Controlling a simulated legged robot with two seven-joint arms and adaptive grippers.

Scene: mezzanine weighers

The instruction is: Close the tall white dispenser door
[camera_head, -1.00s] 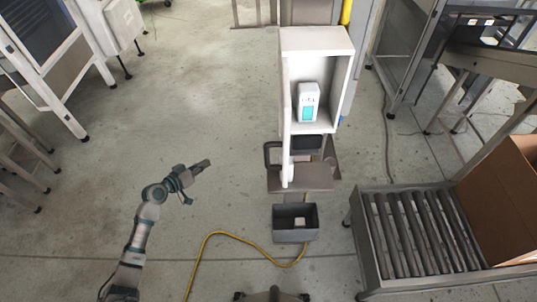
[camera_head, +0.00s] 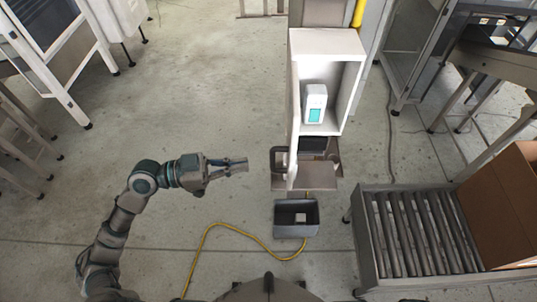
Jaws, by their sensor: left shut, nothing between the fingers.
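The tall white dispenser (camera_head: 328,43) stands upright at the centre right, its front open. Inside it is a white unit with a teal panel (camera_head: 315,103). The dispenser's white door (camera_head: 294,125) shows as a narrow, nearly edge-on panel along the left side of the opening, swung open toward me. My left gripper (camera_head: 244,166) is shut and empty, pointing right, to the left of the door's lower part. In the picture a small gap separates its fingertips from the door. My right gripper is not in view.
A grey bin (camera_head: 296,218) sits on the floor below the dispenser, with a yellow cable (camera_head: 235,228) beside it. A roller conveyor (camera_head: 420,235) with a cardboard box (camera_head: 505,205) stands at the right. The floor left of the dispenser is clear.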

